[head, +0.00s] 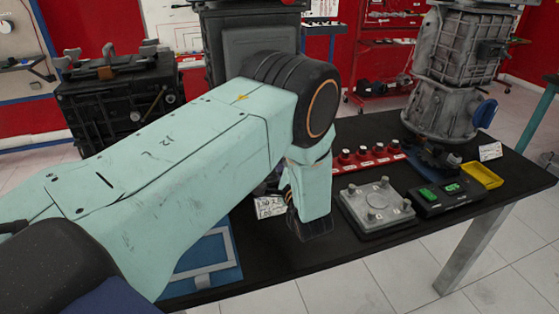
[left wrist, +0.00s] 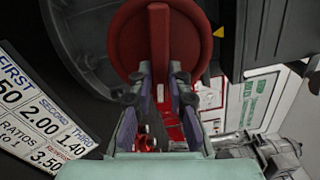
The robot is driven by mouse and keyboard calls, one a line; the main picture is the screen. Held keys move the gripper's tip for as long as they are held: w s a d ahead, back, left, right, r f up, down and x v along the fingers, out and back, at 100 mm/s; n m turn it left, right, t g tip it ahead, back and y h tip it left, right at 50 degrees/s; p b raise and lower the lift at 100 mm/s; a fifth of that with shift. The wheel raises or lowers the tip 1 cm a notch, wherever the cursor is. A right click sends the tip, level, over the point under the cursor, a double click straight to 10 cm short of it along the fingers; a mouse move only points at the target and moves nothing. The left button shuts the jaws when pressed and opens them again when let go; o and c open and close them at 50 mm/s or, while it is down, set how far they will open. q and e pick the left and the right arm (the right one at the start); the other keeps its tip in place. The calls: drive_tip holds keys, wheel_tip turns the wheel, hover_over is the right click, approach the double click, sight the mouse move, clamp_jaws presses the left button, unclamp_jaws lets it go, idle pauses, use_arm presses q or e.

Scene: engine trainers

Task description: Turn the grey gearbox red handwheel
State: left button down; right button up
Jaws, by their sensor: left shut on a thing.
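The red handwheel (left wrist: 128,38) fills the top middle of the left wrist view, a round red disc with a raised bar across it. My left gripper (left wrist: 160,76) has its two fingers on either side of the bar's lower end, shut on it. A dark grey round housing (left wrist: 65,30) lies behind the wheel. In the head view my left arm hides the handwheel and the gripper's fingertips. A tall grey housing (head: 262,50) stands behind the arm; I cannot tell whether the wheel belongs to it. My right gripper is not in view.
Another grey gearbox (head: 455,50) with a blue wheel (head: 485,112) stands at the right. A grey plate (head: 375,210), red knobs (head: 363,153), a black box with green displays (head: 445,195) and a yellow tray (head: 483,175) share the black table (head: 340,248). A ratio card (left wrist: 35,110) is beside the wheel.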

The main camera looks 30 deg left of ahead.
use_arm(q)
drive_tip(key=shift+s+a, duration=0.1)
drive_tip(key=c, duration=1.3)
unclamp_jaws()
drive_tip(key=v, duration=0.7)
drive_tip(key=shift+s+d, duration=0.1)
drive_tip(key=shift+d, duration=0.1)
drive_tip(key=shift+d, duration=0.1)
